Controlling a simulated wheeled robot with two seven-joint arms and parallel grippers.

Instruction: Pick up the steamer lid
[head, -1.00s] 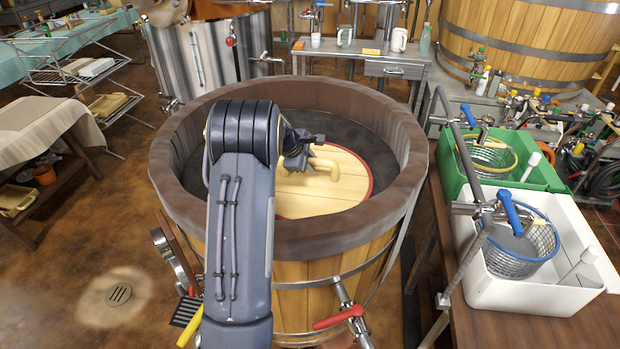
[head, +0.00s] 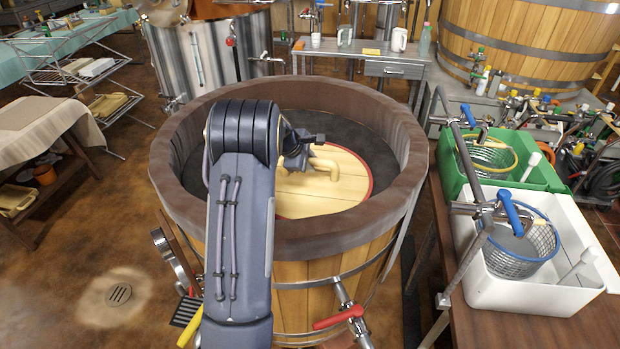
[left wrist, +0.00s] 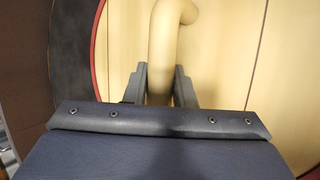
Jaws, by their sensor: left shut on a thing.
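The steamer lid (head: 340,196) is a round pale wooden disc with a red rim and a tan bent handle (head: 326,168). It sits inside the large wooden tub (head: 290,237), over a dark inner surface. My left gripper (head: 306,170) reaches over the tub's near rim and is shut on the handle. In the left wrist view both fingers (left wrist: 159,88) flank the handle (left wrist: 165,45), with the lid's planks (left wrist: 225,50) behind. My arm hides the lid's left part in the head view. My right gripper is not in view.
A table at the right carries a green bin (head: 538,170) and a white bin (head: 560,297) with wire baskets. A red-handled tap (head: 338,317) sticks out from the tub's front. A metal tank (head: 205,60) stands behind. Brown floor is free at the left.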

